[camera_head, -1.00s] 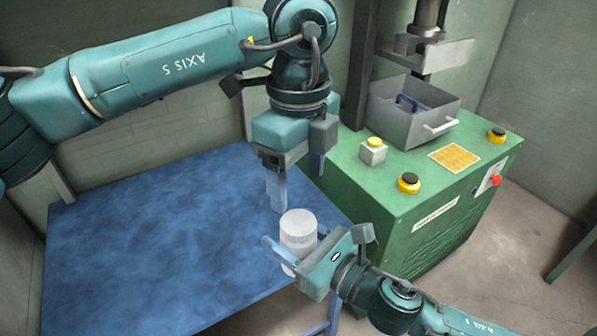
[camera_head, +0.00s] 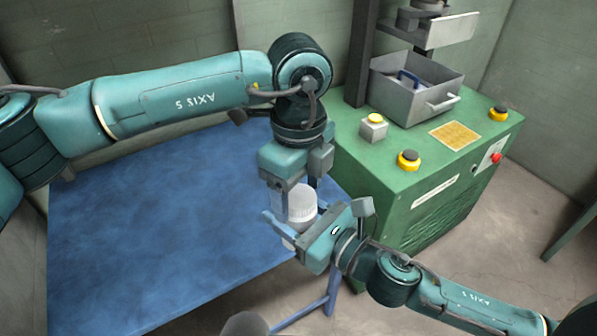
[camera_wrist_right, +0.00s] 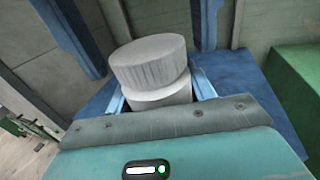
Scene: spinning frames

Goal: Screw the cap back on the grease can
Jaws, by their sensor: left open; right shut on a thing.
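The grease can (camera_head: 305,226) is white and stands upright in my right gripper (camera_head: 292,238), which is shut on its body near the blue table's right edge. The ribbed pale cap (camera_wrist_right: 148,62) sits on top of the can (camera_wrist_right: 160,97) and looks slightly tilted in the right wrist view. How far its thread is engaged cannot be seen. My left gripper (camera_head: 298,200) points down from above and is open. Its two fingers show on either side of the cap in the right wrist view, apart from it. The left gripper partly hides the cap in the head view.
The blue table (camera_head: 140,240) is otherwise bare. A press column rises behind the bin.

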